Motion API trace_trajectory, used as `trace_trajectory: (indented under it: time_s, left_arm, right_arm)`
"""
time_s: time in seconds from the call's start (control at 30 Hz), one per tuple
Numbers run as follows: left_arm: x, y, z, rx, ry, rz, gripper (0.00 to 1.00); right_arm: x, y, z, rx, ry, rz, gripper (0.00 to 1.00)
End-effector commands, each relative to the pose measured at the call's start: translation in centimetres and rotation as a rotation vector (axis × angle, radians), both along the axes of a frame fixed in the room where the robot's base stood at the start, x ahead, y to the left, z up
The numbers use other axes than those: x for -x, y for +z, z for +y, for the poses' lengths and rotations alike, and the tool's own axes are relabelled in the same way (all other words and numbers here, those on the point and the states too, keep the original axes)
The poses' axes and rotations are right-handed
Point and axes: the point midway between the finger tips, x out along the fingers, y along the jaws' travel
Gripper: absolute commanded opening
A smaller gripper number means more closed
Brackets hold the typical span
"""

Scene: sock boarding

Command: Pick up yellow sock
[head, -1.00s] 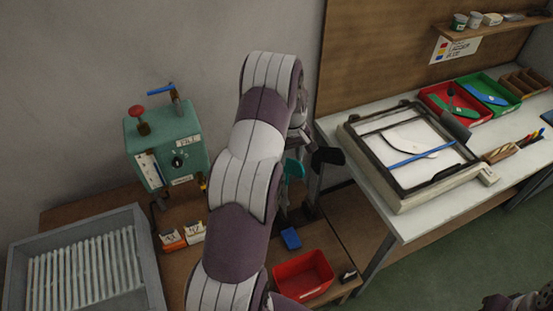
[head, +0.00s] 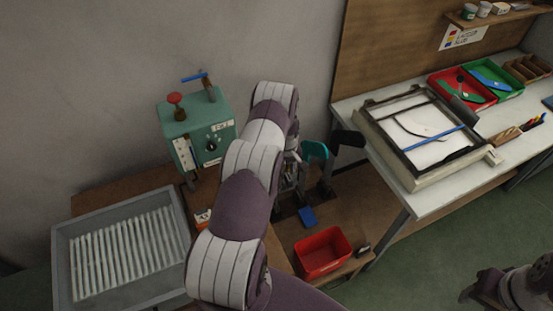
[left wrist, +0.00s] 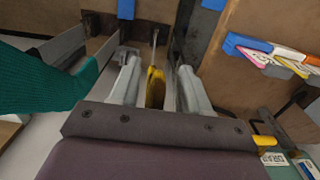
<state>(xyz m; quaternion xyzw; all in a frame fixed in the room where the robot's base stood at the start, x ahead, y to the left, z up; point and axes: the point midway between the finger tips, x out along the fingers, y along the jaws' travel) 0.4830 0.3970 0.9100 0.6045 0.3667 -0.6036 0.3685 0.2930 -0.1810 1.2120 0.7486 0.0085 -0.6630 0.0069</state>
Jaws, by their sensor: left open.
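A narrow yellow piece, apparently the yellow sock seen edge-on (left wrist: 155,88), stands between the two grey fingers of my left gripper (left wrist: 158,70) in the left wrist view. The fingers are open, with visible gaps on both sides of it. In the head view my left arm hides the yellow sock and most of the left gripper. Part of my right arm (head: 515,287) shows at the lower right; its finger state is unclear.
A teal sock (head: 316,150) hangs close beside my left gripper, also large in the left wrist view (left wrist: 45,95). A black sock-like piece (head: 347,138) is beyond it. Nearby are a green machine (head: 212,128), grey ribbed tray (head: 62,265), red bin (head: 322,252) and white table (head: 425,205).

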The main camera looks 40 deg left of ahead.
Motion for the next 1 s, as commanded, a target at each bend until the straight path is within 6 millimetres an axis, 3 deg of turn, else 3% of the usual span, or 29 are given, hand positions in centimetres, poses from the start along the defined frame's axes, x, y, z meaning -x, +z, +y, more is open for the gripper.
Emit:
trace_trajectory:
  time_s: [0.2,0.3,0.33,0.73,1.0]
  left_arm:
    - [0.0,-0.2,0.0,0.000,-0.001,-0.001,0.43]
    - [0.0,-0.2,0.0,-0.001,-0.001,0.000,0.10]
    - [0.0,-0.2,0.0,-0.001,-0.001,0.000,0.04]
    - [-0.1,0.4,0.0,0.000,-0.001,-0.001,0.03]
    - [-0.1,4.7,0.0,-0.002,-0.001,-0.003,0.03]
  right_arm:
    - [0.0,-0.1,0.0,0.000,0.000,0.001,0.43]
    - [0.0,-0.1,0.0,0.000,0.000,0.001,0.43]
    - [0.0,-0.1,0.0,0.000,0.000,0.001,0.43]
    - [0.0,-0.4,0.0,0.000,0.000,0.000,0.43]
    - [0.0,-2.3,0.0,0.000,0.000,0.001,0.43]
